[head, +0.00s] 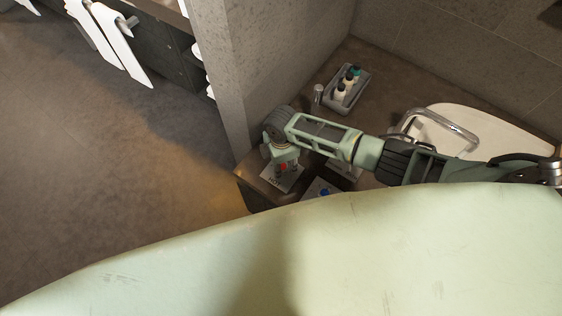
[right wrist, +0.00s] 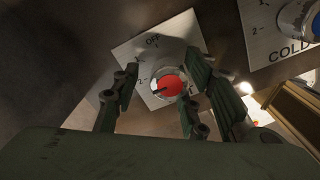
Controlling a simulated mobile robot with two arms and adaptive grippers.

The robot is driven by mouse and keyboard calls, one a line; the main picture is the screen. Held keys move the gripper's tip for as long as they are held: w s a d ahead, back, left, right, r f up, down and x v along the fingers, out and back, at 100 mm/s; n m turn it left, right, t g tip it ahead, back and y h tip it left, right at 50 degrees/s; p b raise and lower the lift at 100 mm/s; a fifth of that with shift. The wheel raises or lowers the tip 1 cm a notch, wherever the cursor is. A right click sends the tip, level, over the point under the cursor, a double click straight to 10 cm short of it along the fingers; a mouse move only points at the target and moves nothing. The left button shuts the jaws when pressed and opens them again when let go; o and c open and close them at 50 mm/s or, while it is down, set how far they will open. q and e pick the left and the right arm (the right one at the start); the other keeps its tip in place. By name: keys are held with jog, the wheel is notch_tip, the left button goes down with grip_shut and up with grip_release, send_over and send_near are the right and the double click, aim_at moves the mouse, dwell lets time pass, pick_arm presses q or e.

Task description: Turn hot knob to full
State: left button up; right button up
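The hot knob is a red-faced round knob (right wrist: 168,87) on a white plate (right wrist: 137,50) marked OFF, 1 and 2. A dark line on its face points left, roughly towards the 2. It also shows as a small red spot in the head view (head: 284,167). My right gripper (right wrist: 162,74) is open, with its fingers on either side of the knob. A gap shows on the left; whether the right finger touches the knob I cannot tell. In the head view the right gripper (head: 283,158) points down over the plate. My left gripper is not in view.
The cold plate (right wrist: 262,45) with its blue knob (right wrist: 312,24) lies close to the right. A sink (head: 480,133) with a metal faucet (head: 450,125), a bottle tray (head: 346,92) and a small cup (head: 318,93) are behind. A wall (head: 270,60) stands behind the gripper.

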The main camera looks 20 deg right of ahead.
notch_tip(320, 180, up, 12)
dwell(0.6)
jog(key=shift+s+f, duration=0.1)
dwell(0.4)
